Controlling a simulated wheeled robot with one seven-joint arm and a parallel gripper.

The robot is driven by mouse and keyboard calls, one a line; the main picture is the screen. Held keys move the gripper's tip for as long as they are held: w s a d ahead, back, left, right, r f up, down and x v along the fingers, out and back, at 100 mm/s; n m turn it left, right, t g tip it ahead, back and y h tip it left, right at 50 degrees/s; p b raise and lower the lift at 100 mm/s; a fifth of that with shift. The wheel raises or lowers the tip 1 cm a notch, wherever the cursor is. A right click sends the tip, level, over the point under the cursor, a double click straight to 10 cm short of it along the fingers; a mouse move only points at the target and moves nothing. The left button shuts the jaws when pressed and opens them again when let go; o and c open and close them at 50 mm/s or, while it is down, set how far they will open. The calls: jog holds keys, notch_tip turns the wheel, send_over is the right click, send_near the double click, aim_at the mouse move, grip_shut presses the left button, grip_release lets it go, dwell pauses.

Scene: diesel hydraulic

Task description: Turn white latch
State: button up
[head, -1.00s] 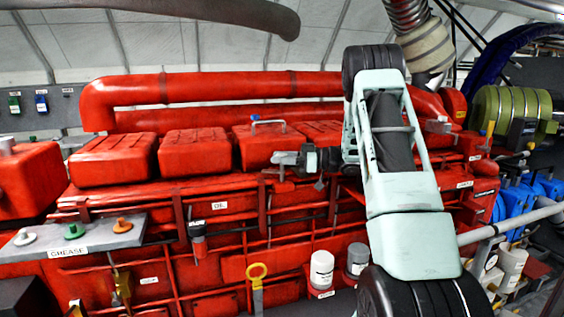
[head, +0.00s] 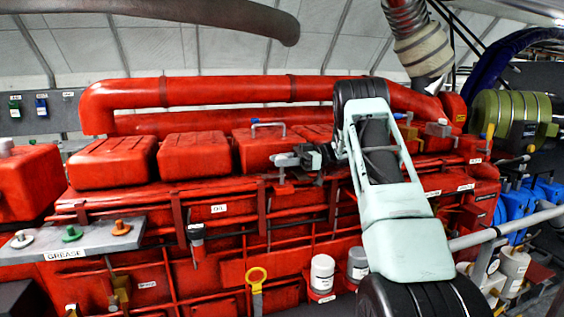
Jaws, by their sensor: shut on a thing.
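A small red and grey fitting (head: 284,188) sits right below the fingers.
A grey handle (head: 268,126) stands on the red cover (head: 262,152) just above my gripper. A red pipe (head: 215,92) runs along the top. A yellow ring handle (head: 257,275), white canister (head: 322,272) and grey shelf (head: 95,243) are lower down.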

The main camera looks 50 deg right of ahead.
jog(key=shift+r, duration=0.1)
jog(key=o, duration=1)
jog(key=shift+c, duration=0.2)
jog(key=shift+r, duration=0.1)
notch_tip(320, 180, up, 10)
jog(key=b, duration=0.3)
